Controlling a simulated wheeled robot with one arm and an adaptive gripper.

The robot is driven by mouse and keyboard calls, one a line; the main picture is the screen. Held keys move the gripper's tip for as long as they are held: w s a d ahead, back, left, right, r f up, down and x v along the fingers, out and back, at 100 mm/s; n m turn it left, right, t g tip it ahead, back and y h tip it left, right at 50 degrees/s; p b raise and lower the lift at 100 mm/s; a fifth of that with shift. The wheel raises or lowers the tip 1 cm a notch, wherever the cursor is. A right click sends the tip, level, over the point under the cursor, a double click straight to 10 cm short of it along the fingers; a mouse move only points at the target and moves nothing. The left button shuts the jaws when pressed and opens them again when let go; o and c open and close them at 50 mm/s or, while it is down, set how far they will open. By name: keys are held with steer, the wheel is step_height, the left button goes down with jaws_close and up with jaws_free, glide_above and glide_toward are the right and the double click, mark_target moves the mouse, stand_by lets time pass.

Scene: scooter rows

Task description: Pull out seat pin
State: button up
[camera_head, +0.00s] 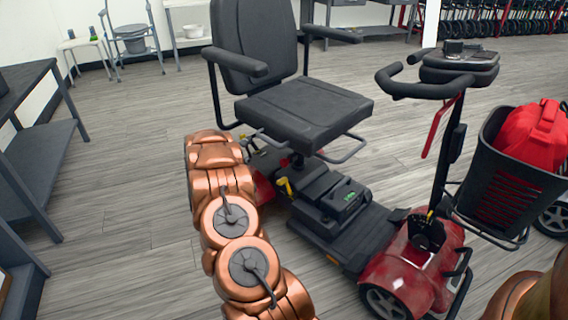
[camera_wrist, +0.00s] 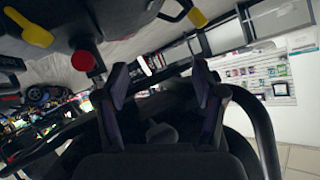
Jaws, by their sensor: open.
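The red scooter's black padded seat (camera_head: 305,112) sits upright on its post in the head view. A yellow lever (camera_head: 285,187) shows below the seat. In the wrist view, a red round knob (camera_wrist: 83,61) on a dark stem hangs at upper left, possibly the seat pin; I cannot be sure. A yellow paddle-shaped lever (camera_wrist: 28,27) is left of it and a yellow tip (camera_wrist: 197,18) is right of it. My gripper (camera_wrist: 160,72) is open and empty, with the red knob outside and left of its left finger. My arm hides the gripper in the head view.
The scooter's tiller handle (camera_head: 430,88) and black basket (camera_head: 510,185) with a red bag (camera_head: 535,135) stand at right. A grey shelf table (camera_head: 40,150) is at left. A commode chair (camera_head: 133,40) is behind. Grey floor (camera_head: 140,190) is free between table and scooter.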

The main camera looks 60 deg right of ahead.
mark_target(283, 162)
steer(key=shift+s+d+f+m+g+h+b, duration=0.5)
steer(key=shift+s+d+f+g, duration=0.55)
steer(key=shift+s+d, duration=1.2)
steer(key=shift+s+d+f+m+g+h+b, duration=0.15)
steer(key=shift+s+d+f+m+g+b, duration=0.3)
steer(key=shift+s+d+f, duration=1.75)
steer(key=shift+s+d+f+m+g+h+b, duration=0.4)
steer(key=shift+s+d+m+g, duration=0.7)
steer(key=shift+d, duration=2.1)
steer(key=shift+s+n, duration=0.3)
steer(key=shift+n, duration=0.15)
jaws_close()
